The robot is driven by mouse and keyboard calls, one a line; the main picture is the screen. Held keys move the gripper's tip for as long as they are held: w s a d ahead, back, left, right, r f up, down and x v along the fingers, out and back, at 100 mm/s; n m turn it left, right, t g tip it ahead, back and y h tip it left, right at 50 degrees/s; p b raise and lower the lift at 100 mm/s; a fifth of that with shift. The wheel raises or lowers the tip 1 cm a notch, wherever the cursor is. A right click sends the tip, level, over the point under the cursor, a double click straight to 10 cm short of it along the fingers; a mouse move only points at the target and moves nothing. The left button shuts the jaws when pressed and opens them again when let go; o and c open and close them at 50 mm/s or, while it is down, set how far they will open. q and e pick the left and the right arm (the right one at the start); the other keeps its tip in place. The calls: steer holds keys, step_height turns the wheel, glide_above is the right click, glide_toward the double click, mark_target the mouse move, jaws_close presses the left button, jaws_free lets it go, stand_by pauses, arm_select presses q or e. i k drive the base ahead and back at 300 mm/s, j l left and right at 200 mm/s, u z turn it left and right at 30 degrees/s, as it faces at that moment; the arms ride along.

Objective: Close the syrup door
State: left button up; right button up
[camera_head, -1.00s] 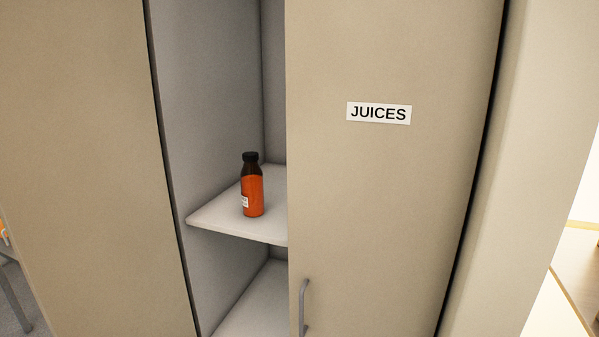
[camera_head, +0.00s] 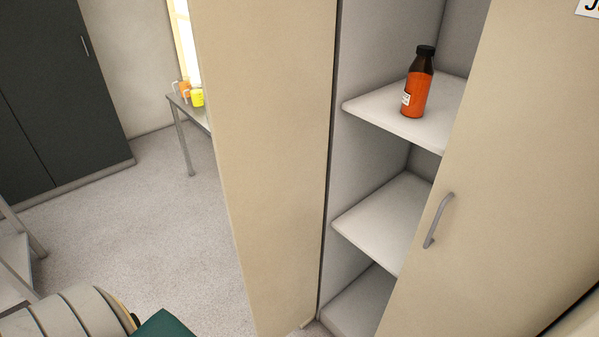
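A beige cabinet door (camera_head: 268,170) stands swung open at the middle of the head view. No label shows on its visible face, so I cannot confirm that it is the syrup door. The other door (camera_head: 500,170), at the right, is shut across its half of the cabinet. It has a grey handle (camera_head: 438,220) and a cut-off white label (camera_head: 590,7). Part of my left arm shows at the bottom left, well left of the open door's lower end. Neither gripper's fingers are in view.
An orange-red bottle (camera_head: 418,85) stands on the upper shelf (camera_head: 375,112); the shelf below (camera_head: 385,215) looks empty. A table with yellow and orange containers (camera_head: 196,96) stands behind the open door. A dark cabinet (camera_head: 60,90) is far left. Grey floor (camera_head: 140,235) lies clear left of the door.

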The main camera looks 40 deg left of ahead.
mark_target(266, 66)
steer(key=j+z, duration=0.4)
steer(key=j, duration=0.15)
steer(key=j+z, duration=0.4)
steer(key=j, duration=0.45)
steer(key=k+j+z, duration=0.1)
steer(key=j, duration=0.3)
steer(key=k+j, duration=0.1)
steer(key=j, duration=0.35)
steer(key=k+j+z, duration=0.1)
steer(key=j, duration=0.3)
steer(key=k+j, duration=0.1)
steer(key=j, duration=0.35)
steer(key=k+j+z, duration=0.1)
steer(key=j, duration=0.3)
